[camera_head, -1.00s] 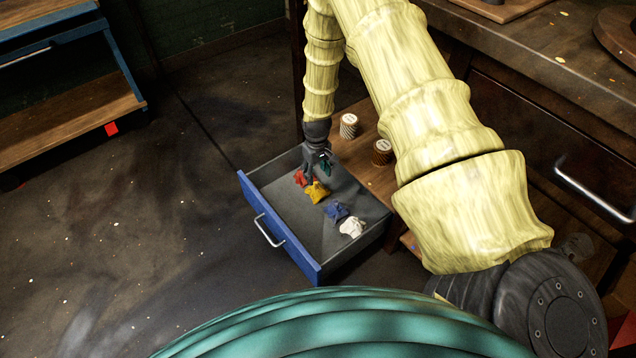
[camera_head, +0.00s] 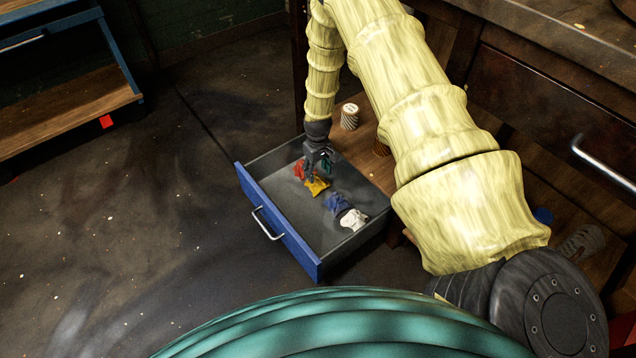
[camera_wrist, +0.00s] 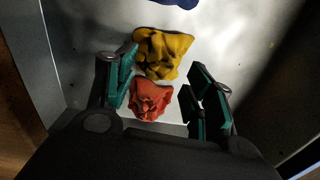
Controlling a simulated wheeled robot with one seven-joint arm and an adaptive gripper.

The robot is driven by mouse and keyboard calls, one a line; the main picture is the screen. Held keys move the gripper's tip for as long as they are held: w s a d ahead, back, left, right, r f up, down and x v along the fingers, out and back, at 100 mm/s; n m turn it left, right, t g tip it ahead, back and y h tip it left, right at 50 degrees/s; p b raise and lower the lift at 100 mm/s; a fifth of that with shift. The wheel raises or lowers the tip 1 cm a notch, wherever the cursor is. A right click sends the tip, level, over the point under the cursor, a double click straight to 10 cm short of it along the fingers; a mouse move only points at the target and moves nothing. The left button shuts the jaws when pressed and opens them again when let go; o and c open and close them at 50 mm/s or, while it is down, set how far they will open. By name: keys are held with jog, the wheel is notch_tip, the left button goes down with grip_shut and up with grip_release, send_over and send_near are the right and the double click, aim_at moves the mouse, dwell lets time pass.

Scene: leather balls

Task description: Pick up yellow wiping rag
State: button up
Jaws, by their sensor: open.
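The yellow wiping rag (camera_head: 316,187) lies crumpled on the floor of the open drawer (camera_head: 285,206), between a red rag (camera_head: 299,169) and a blue rag (camera_head: 337,204). My gripper (camera_head: 320,170) points down inside the drawer, close beside the yellow rag. In the wrist view the yellow rag (camera_wrist: 163,53) lies beyond the fingertips of my open gripper (camera_wrist: 160,84), roughly centred. The red rag (camera_wrist: 150,98) shows between the teal-padded fingers. No rag is held. I cannot tell the exact height of the fingertips above the rags.
A white rag (camera_head: 353,220) lies near the blue one. The drawer has a blue front (camera_head: 279,226) and raised walls around the rags. A blue-framed bench (camera_head: 70,110) is at the far left.

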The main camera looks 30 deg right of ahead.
aim_at(318, 177)
notch_tip(318, 177, down, 5)
jog(key=b, duration=0.2)
jog(key=shift+s+r+b, duration=0.1)
jog(key=shift+r+b, duration=0.05)
jog(key=shift+b, duration=0.15)
jog(key=shift+c, duration=0.3)
jog(key=c, duration=1)
